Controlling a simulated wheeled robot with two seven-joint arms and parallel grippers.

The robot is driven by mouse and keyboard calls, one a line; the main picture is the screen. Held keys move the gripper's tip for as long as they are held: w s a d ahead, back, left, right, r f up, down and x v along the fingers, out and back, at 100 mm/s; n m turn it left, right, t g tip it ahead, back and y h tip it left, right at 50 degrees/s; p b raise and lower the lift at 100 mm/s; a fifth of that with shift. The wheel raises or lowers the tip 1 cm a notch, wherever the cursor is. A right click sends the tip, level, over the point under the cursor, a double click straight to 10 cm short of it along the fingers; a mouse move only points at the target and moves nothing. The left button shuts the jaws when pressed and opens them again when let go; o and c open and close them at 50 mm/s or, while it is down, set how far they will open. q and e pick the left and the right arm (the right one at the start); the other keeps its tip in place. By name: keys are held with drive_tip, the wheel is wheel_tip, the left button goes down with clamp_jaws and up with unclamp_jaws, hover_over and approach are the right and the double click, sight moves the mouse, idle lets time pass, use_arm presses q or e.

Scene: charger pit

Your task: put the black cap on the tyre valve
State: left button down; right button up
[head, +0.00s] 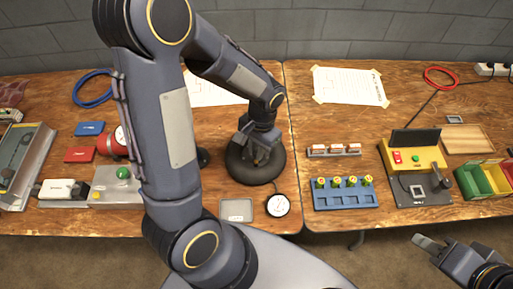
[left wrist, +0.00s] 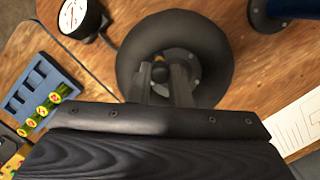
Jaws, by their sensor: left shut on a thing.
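The black tyre (head: 245,178) lies flat on the wooden table; it also fills the upper middle of the left wrist view (left wrist: 135,65). My left gripper (head: 257,158) points down over the tyre's hub. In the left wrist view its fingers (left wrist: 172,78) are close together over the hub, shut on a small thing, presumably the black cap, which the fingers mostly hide. A small yellowish spot shows beside the fingertips. The valve itself cannot be made out clearly. My right gripper (head: 428,245) is at the lower right, away from the table things; its opening is unclear.
A round gauge (head: 277,205) with a hose and a grey tray (head: 236,210) sit in front of the tyre. A blue rack (head: 343,195) with several yellow-green pieces stands to the right, near a yellow-and-black station (head: 415,155).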

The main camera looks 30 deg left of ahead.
use_arm(q)
drive_tip(key=shift+f+b, duration=1.25)
drive_tip(key=shift+f, duration=0.2)
idle(0.5)
drive_tip(key=c, duration=1.3)
unclamp_jaws()
drive_tip(key=shift+r, duration=0.1)
drive_tip(key=r, duration=0.5)
drive_tip(key=w+r, duration=0.1)
drive_tip(key=r, duration=0.1)
drive_tip(key=shift+d+r, duration=0.15)
drive_tip(key=shift+r, duration=0.2)
